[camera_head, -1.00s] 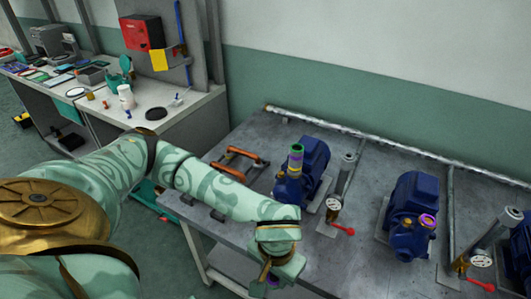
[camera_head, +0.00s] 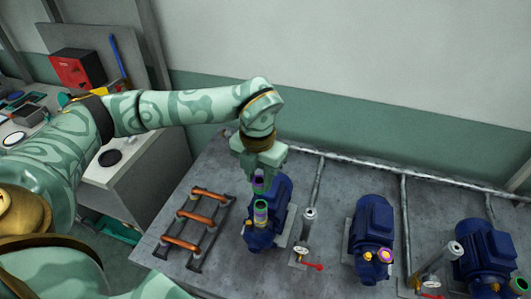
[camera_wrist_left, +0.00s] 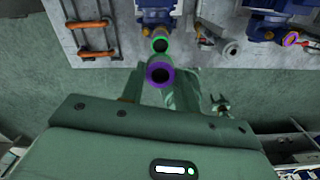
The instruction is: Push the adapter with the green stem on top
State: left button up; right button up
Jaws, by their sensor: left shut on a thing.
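My left gripper (camera_head: 259,175) is shut on a short tube-like adapter (camera_head: 259,185), held above the leftmost blue pump. In the left wrist view the held adapter shows a purple ring (camera_wrist_left: 160,64) around a dark opening, between the fingers of my left gripper (camera_wrist_left: 160,84). The stem with a green rim (camera_head: 261,206) stands upright on the leftmost blue pump (camera_head: 279,196). Its green ring shows just beyond the held adapter in the left wrist view (camera_wrist_left: 160,39). I cannot tell whether the two touch. My right gripper is not in view.
An orange-handled rack (camera_head: 181,243) lies left of the pump. A gauge (camera_head: 300,251) with a red lever and an upright grey pipe (camera_head: 308,222) stand to its right. Two more blue pumps (camera_head: 373,222) stand farther right. The grey bench (camera_head: 215,165) is bare behind the rack.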

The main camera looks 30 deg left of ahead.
pick_arm(q)
jog(key=shift+w+r+n, duration=0.15)
jog(key=shift+r+n, duration=0.15)
jog(key=shift+n, duration=0.1)
jog(key=shift+f, duration=0.1)
jog(key=shift+f+b, duration=0.8)
jog(key=shift+f, duration=0.05)
notch_tip(320, 180, down, 3)
jog(key=b, duration=0.3)
jog(key=shift+f, duration=0.75)
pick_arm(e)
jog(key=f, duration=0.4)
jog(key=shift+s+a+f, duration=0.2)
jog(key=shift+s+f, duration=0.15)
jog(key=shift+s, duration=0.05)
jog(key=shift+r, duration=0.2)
pick_arm(q)
jog(key=shift+f, duration=0.1)
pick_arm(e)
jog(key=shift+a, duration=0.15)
pick_arm(q)
jog(key=shift+f, duration=0.5)
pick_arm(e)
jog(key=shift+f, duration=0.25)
